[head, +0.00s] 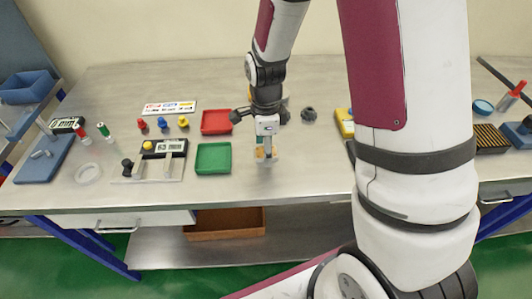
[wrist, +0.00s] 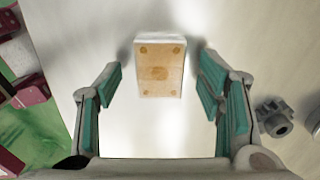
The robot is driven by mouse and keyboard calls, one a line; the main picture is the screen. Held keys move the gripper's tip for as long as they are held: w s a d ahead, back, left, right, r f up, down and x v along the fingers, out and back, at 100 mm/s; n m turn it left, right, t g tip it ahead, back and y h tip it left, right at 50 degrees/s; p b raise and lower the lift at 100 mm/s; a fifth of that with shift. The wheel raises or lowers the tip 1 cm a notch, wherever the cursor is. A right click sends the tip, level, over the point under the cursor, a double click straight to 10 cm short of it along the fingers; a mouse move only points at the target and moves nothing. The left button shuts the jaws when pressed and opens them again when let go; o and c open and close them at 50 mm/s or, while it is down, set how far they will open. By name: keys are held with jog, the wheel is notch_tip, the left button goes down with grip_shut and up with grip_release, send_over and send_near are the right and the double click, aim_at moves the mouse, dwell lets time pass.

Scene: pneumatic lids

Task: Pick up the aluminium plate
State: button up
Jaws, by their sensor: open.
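A small rectangular plate (wrist: 160,72) lies flat on the bench in the wrist view. Its top face is tan with several darker round spots, and its far edge is pale grey. I take it for the aluminium plate, though its top does not look like bare metal. My gripper (wrist: 160,84) is open, with one teal-padded finger on each side of the plate and clear gaps between. In the head view my gripper (head: 266,148) points down over the bench near its front edge. It hides most of the plate there.
A green tray (head: 213,158) and a red tray (head: 216,122) stand left of my gripper. A dark grey fitting (head: 308,114) stands to the right and also shows in the wrist view (wrist: 274,118). A gauge fixture (head: 160,160) stands further left. The bench just right of my gripper is bare.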

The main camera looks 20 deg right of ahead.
jog(key=shift+f, duration=0.25)
jog(key=c, duration=1.3)
jog(key=shift+r, duration=0.2)
jog(key=shift+r, duration=0.6)
notch_tip(320, 180, up, 2)
jog(key=shift+r, duration=0.2)
jog(key=s+a+p, duration=0.1)
jog(key=s+p, duration=0.1)
jog(key=s, duration=0.3)
jog(key=s+a+p, duration=0.1)
jog(key=s+p, duration=0.1)
jog(key=s, duration=0.3)
jog(key=s+a+r+p, duration=0.1)
jog(key=s+p, duration=0.1)
jog(key=s, duration=0.3)
jog(key=shift+s+r, duration=0.1)
jog(key=shift+s, duration=0.25)
